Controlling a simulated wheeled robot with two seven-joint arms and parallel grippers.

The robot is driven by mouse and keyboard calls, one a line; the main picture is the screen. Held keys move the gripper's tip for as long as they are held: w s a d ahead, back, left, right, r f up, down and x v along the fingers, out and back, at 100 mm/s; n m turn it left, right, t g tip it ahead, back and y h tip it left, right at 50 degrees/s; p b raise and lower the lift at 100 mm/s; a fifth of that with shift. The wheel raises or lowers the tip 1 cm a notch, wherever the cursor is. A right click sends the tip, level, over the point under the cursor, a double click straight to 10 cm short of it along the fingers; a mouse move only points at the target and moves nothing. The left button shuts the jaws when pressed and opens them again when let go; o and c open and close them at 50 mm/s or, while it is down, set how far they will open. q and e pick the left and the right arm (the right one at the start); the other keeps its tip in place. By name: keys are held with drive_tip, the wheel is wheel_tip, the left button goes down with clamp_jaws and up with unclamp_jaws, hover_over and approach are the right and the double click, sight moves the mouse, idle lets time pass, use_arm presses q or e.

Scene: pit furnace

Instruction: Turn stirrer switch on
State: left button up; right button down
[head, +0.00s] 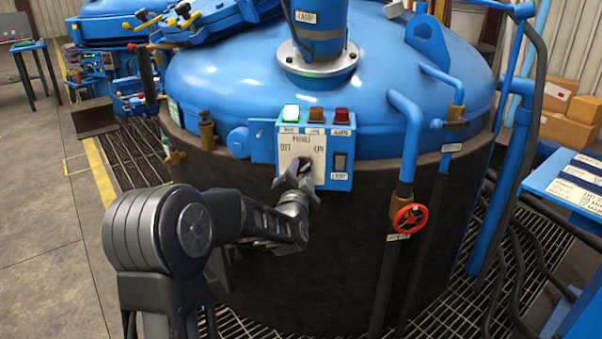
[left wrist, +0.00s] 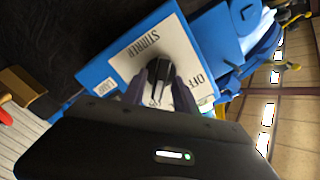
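The stirrer switch is a dark rotary knob on the pale plate of a blue control box (head: 344,182) on the furnace's front. OFF is printed left of the knob and ON right of it. My left gripper (head: 305,168) is at the knob and hides part of it. In the left wrist view the knob (left wrist: 159,70) sits between the fingertips of my left gripper (left wrist: 159,84), which appear closed on its sides. The STIRRER and OFF labels show there. The knob's exact pointing is hard to tell. My right gripper is not in view.
A green lamp (head: 291,112) looks bright above the plate, beside duller amber and red lamps. A dark rocker switch (head: 340,161) is right of the knob. Blue pipes and a red handwheel (head: 410,218) stand further right. A blue table (head: 572,185) is at the right edge.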

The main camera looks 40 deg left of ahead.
use_arm(q)
drive_tip(key=shift+s, duration=0.15)
drive_tip(key=v, duration=0.7)
drive_tip(key=shift+s+d, duration=0.2)
idle(0.5)
